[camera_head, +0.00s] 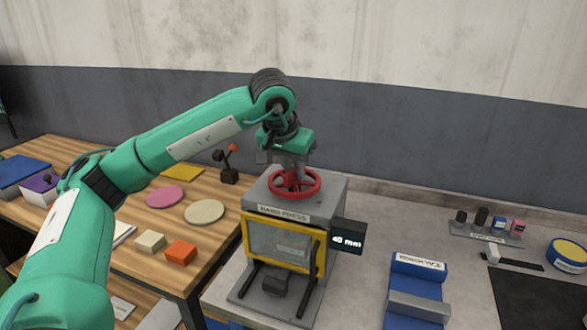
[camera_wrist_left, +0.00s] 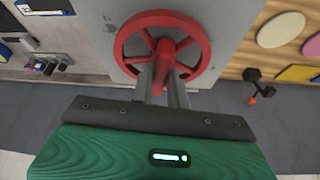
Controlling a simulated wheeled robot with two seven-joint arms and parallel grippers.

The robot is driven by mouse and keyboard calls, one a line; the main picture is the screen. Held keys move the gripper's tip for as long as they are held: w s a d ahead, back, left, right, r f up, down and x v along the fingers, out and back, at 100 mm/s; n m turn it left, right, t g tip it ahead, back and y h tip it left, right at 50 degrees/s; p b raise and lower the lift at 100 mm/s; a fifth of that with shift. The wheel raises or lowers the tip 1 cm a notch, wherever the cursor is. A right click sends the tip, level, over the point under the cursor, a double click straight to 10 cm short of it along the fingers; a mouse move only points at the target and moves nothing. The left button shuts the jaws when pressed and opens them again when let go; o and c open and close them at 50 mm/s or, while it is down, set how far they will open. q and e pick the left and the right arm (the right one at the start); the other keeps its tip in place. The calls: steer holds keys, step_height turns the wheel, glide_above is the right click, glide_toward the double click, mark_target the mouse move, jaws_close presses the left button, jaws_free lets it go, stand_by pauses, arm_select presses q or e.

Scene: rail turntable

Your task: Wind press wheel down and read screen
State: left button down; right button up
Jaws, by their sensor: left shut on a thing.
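The grey hand press (camera_head: 325,198) stands on the grey bench, with a yellow-framed clear window (camera_head: 283,244) on its front. Its red wheel (camera_head: 314,187) lies flat on top; it also shows in the left wrist view (camera_wrist_left: 137,31). The small black screen (camera_head: 347,239) on the press's right side reads "40 mm". My left gripper (camera_head: 297,180) reaches down from above onto the wheel. My right gripper is in neither view.
A blue stand (camera_head: 418,268) with a label is right of the press. A rack of small items (camera_head: 487,235), a black mat (camera_head: 540,300) and a yellow-blue tin (camera_head: 568,254) are further right. The wooden table (camera_head: 195,245) at left holds discs and blocks.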

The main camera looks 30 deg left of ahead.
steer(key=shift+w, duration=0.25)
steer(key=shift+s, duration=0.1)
arm_select(q)
steer(key=c, duration=1.4)
jaws_free()
steer(key=shift+o, duration=0.2)
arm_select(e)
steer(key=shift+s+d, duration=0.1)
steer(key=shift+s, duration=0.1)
arm_select(q)
steer(key=v, duration=1.3)
steer(key=shift+r+b, duration=0.4)
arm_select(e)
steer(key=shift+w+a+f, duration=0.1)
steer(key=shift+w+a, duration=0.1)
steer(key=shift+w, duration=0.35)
arm_select(q)
steer(key=shift+s+f, duration=0.1)
